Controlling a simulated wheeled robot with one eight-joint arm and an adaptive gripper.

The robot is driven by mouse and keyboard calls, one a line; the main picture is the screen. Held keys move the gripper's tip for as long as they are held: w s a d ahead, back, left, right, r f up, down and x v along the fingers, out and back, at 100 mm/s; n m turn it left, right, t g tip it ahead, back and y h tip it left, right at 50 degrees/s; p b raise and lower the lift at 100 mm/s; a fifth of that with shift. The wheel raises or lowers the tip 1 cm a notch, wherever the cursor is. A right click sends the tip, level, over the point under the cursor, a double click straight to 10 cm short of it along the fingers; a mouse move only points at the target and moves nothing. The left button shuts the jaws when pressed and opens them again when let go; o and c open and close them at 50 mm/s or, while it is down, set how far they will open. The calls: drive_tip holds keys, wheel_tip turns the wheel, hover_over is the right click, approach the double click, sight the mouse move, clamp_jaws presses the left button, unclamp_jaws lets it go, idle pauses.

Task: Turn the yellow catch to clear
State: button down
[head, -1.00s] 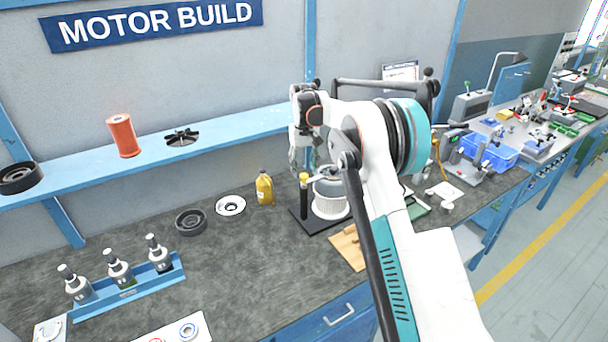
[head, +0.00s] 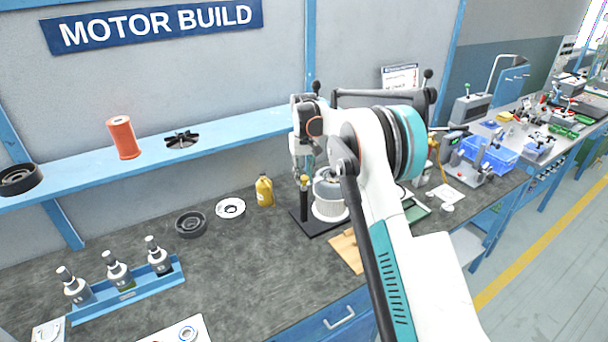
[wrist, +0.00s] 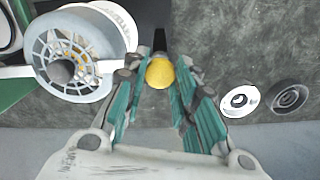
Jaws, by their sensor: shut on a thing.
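The yellow catch (wrist: 160,72) is a round yellow knob between my gripper's fingertips in the wrist view. In the head view the catch (head: 304,179) sits at the top of a black post (head: 304,204) on a black base, beside the white ribbed blower (head: 330,205). My gripper (wrist: 159,70) is shut on the catch from above. In the head view the gripper is partly hidden behind my own arm. The blower (wrist: 85,50) also shows at the left of the wrist view, with its spoked face close to the left finger.
A yellow bottle (head: 264,191), a white ring (head: 231,208) and a dark ring (head: 190,223) stand left of the blower. A wooden board (head: 346,250) lies in front. A blue rack (head: 128,288) of bottles is at the front left.

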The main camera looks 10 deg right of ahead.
drive_tip(key=shift+m, duration=0.3)
drive_tip(key=m, duration=0.9)
drive_tip(key=shift+p, duration=0.4)
drive_tip(key=m, duration=0.4)
drive_tip(key=shift+m, duration=2.1)
drive_tip(key=c, duration=1.3)
unclamp_jaws()
